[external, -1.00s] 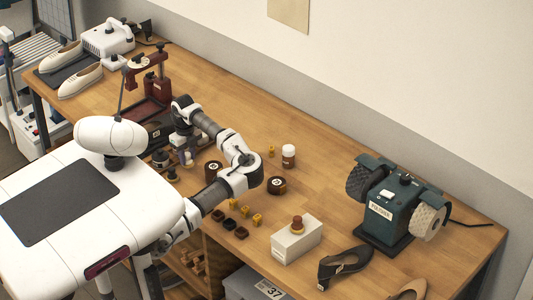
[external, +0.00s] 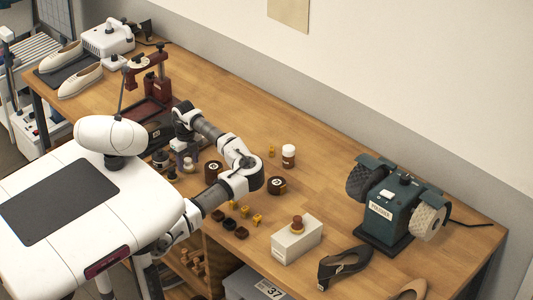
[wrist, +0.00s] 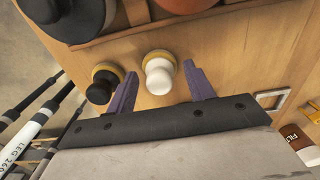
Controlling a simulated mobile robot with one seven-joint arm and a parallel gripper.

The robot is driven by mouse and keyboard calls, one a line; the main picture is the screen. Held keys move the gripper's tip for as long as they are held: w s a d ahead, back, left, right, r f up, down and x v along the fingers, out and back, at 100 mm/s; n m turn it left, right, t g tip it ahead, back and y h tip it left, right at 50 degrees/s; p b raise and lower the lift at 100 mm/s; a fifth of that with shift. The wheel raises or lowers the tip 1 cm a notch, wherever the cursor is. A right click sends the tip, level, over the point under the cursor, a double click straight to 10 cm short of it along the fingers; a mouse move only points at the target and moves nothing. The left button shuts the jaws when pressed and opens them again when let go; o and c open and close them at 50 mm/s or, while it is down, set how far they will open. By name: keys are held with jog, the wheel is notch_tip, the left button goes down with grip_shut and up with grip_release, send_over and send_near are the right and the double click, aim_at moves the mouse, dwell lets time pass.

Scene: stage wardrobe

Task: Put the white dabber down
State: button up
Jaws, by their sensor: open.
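The white dabber (wrist: 158,78) has a round white knob and a tan rim. In the wrist view it appears to stand upright on the wooden tabletop, near its edge. My gripper (wrist: 161,70) is open, with one purple finger on each side of the dabber and gaps visible between. A black dabber (wrist: 102,84) with a similar rim stands just left of the left finger. In the external view my gripper (external: 186,150) is low over the bench's near side, and the white dabber (external: 189,164) is small and partly hidden there.
Dark round tins (external: 214,171) stand right of my gripper. Small yellow and dark blocks (external: 245,215) lie near the front edge. The dark red press (external: 150,85) stands close behind.

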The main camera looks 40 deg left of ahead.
aim_at(188, 159)
notch_tip(188, 159, up, 12)
jog(key=b, duration=0.1)
jog(key=shift+r+b, duration=0.15)
jog(key=shift+b, duration=0.15)
dwell(0.4)
